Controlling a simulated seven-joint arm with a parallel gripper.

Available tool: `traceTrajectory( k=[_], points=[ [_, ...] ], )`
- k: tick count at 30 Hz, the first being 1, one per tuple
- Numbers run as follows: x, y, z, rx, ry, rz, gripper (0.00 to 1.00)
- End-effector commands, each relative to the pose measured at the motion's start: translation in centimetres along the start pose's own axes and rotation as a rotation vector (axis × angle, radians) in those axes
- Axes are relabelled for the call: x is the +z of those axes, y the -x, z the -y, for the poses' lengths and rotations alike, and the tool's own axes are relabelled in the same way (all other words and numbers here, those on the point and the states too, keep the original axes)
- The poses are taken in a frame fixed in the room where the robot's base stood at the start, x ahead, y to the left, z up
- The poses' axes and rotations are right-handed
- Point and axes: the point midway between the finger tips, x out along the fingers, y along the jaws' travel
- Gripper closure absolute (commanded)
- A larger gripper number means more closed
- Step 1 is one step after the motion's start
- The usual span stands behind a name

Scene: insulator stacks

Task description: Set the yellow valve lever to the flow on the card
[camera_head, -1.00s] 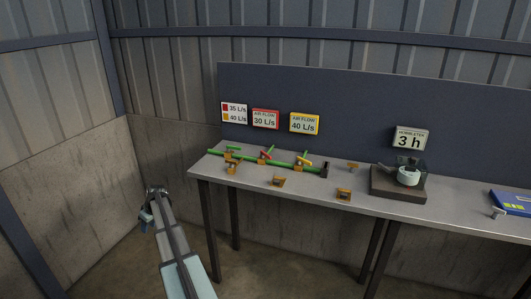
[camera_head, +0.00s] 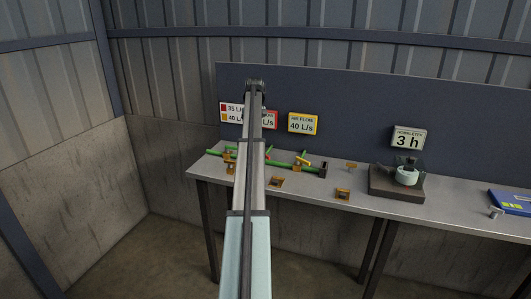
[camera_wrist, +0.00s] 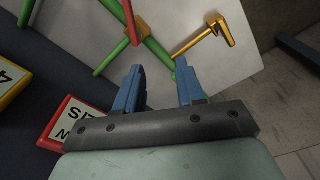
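The yellow valve lever (camera_head: 303,160) sits on the right part of the green pipe run (camera_head: 284,161) on the bench. The white card (camera_head: 231,112) has a red row reading 35 and a yellow row reading 40; my arm covers its right edge. A yellow-framed air flow sign (camera_head: 303,123) reads 40 L/s. My gripper (camera_head: 256,85) is raised in front of the back panel, above the bench. In the wrist view my gripper (camera_wrist: 160,72) has its blue fingers apart and empty. A red lever (camera_wrist: 130,22) and green pipes show beyond them. I cannot identify the yellow lever there.
A red-framed sign (camera_head: 269,119) is partly behind my arm. Orange brackets (camera_head: 276,182) stand along the bench (camera_head: 310,190). A dark block with a white pot (camera_head: 407,176), a "3 h" sign (camera_head: 408,138) and a blue case (camera_head: 513,203) are farther right.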

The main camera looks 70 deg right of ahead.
Motion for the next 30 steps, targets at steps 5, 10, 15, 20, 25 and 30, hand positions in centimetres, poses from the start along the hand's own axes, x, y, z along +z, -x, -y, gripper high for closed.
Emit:
traceTrajectory(
  k=[5, 10, 15, 20, 25, 30],
  points=[
    [2.9, 2.9, -3.7, 0.005, -0.072, 0.062, 0.62],
    [3.6, 2.6, -4.1, 0.005, -0.084, 0.076, 0.62],
    [3.8, 0.3, -4.0, 0.004, -0.083, 0.076, 0.62],
    [4.0, -2.5, -4.0, 0.004, -0.083, 0.075, 0.62],
    [4.2, -5.5, -4.0, 0.004, -0.082, 0.075, 0.62],
    [4.3, -8.0, -4.0, 0.004, -0.082, 0.074, 0.62]
  ],
)
